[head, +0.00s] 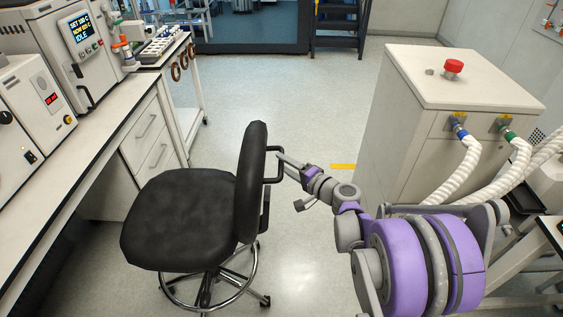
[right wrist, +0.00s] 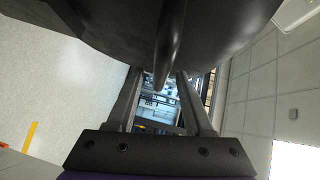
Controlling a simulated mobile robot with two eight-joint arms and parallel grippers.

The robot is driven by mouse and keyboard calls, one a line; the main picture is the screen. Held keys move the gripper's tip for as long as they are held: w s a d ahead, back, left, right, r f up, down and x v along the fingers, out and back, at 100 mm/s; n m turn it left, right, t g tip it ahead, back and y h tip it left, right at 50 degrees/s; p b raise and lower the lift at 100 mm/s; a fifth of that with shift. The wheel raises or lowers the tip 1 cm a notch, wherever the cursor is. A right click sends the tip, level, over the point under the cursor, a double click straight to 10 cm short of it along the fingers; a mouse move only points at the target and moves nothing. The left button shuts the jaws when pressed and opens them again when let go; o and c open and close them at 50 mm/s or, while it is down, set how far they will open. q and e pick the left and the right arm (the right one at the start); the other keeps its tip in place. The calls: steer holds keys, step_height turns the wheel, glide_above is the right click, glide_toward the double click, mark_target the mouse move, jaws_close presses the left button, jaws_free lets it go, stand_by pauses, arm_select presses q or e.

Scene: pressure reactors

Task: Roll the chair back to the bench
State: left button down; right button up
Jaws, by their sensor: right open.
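The black chair (head: 182,218) stands upright on the floor beside the bench (head: 95,135), its seat near the bench front. Its backrest (head: 251,180) is on the right, away from the bench, with a dark handle (head: 274,151) behind it. My right gripper (head: 284,160) is open, with its fingertips at the handle. In the right wrist view, a dark part of the chair (right wrist: 168,45) reaches toward the space between my open fingers (right wrist: 160,82). I cannot tell whether they touch it. My left gripper is out of view.
A white cabinet (head: 400,120) with a red button and thick hoses stands to the right of my right arm. Instruments (head: 75,50) stand on the bench. A wheeled side table (head: 165,48) is behind it. The floor (head: 265,95) beyond the chair is clear.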

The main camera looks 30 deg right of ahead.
steer(key=shift+x, duration=0.85)
jaws_close()
stand_by(0.8)
